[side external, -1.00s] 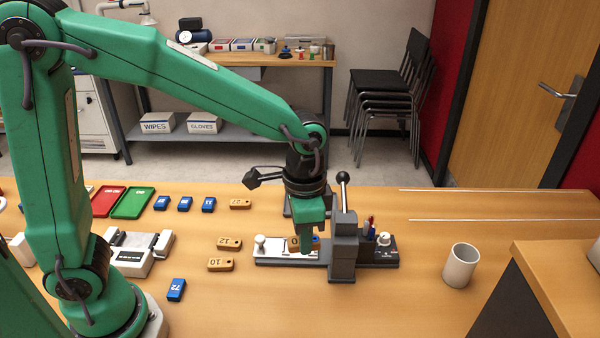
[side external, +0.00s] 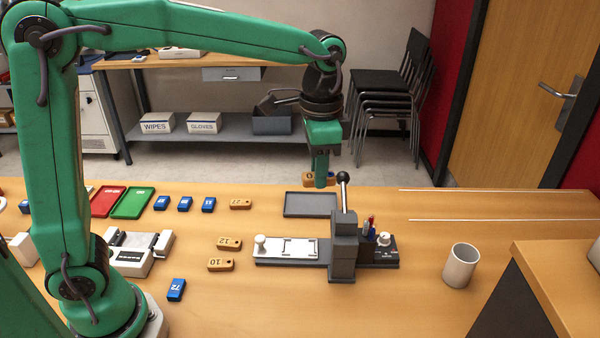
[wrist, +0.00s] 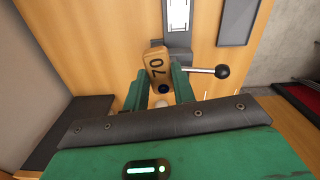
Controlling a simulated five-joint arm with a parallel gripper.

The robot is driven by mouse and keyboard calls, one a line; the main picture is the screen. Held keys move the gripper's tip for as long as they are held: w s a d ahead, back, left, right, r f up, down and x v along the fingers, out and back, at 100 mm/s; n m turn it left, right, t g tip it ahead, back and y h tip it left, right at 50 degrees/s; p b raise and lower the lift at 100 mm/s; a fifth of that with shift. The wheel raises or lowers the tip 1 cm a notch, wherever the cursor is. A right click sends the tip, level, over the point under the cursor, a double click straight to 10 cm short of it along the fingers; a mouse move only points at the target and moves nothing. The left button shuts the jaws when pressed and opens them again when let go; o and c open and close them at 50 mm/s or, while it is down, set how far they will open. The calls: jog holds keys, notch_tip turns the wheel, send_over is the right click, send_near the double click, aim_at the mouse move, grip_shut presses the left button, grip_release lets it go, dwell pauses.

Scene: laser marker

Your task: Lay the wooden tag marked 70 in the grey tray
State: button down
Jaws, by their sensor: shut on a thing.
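In the side external view the tag (side external: 309,179) sticks out to the left of the jaws of my gripper (side external: 321,182), held up above the table. The gripper is shut on it. The grey tray (side external: 310,212) lies flat and empty on the table, just behind the laser marker, below the held tag. The tray (wrist: 238,22) also shows at the upper right in the wrist view.
The laser marker (side external: 345,245) has an upright lever with a black knob (side external: 343,177) close to my gripper. A white cup (side external: 460,266) stands at the right. Wooden tags (side external: 221,264), blue tags (side external: 176,289), a red tray (side external: 107,201) and a green tray (side external: 133,203) lie at the left.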

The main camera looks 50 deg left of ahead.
jog(key=w+a, duration=0.6)
jog(key=w, duration=0.2)
jog(key=m, duration=0.2)
send_over(311, 205)
jog(key=f, duration=0.1)
jog(key=shift+f, duration=11.6)
jog(key=shift+f, duration=0.1)
jog(key=c, duration=1.1)
grip_release()
jog(key=shift+c, duration=0.2)
notch_tip(311, 205, up, 12)
